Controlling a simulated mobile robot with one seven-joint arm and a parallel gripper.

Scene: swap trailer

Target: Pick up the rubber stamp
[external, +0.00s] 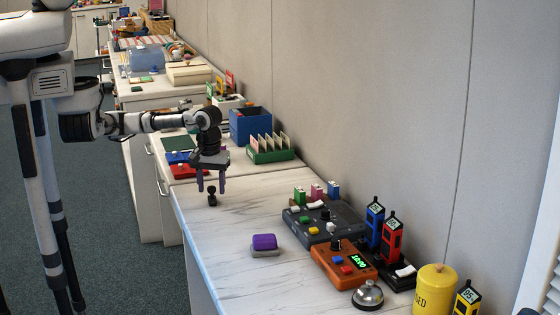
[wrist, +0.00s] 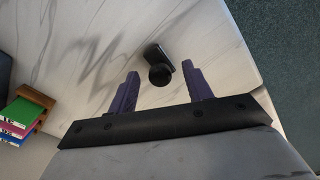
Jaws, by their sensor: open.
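The rubber stamp (external: 212,194) is a small dark, nearly black piece with a round knob, standing on the white marbled counter (external: 225,235) near its left edge. In the wrist view the stamp (wrist: 160,70) shows its round knob and a dark base, just beyond the fingertips and between their lines. My gripper (external: 211,190) is above the stamp, pointing down, with its two purple fingers apart. In the wrist view the gripper (wrist: 162,78) is open with nothing between the fingers. I cannot tell the exact gap between fingertips and knob.
A purple and grey block (external: 265,243) lies on the counter nearby. A dark control box (external: 322,222), an orange timer (external: 343,265) and a silver bell (external: 368,294) stand to the right. A green card holder (external: 270,155) is behind. Counter around the stamp is clear.

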